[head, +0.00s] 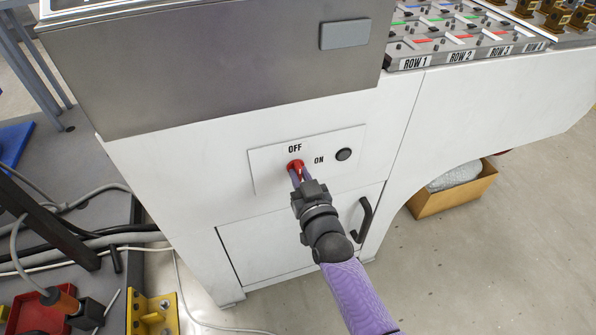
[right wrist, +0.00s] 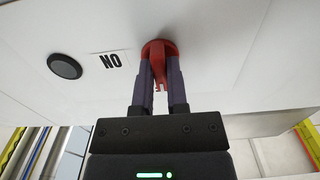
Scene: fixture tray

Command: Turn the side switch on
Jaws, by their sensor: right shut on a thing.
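The side switch is a red rotary knob (head: 294,163) on a white plate (head: 265,172) on the side of the white cabinet. "OFF" is printed above it and "ON" to its right. It also shows in the right wrist view (right wrist: 160,49), with its red grip between my fingers. My right gripper (head: 297,173) is shut on the knob, one purple finger on each side; the right wrist view shows the fingers (right wrist: 160,80) too. The fingers partly hide the knob in the head view, so its exact angle is hard to tell there. My left gripper is not in view.
A round black button (head: 344,154) sits right of "ON". Below is a cabinet door with a black handle (head: 363,218). A cardboard box (head: 455,195) stands on the floor at right. Cables and a yellow bracket (head: 153,314) lie at lower left. A parts tray (head: 470,35) is on top.

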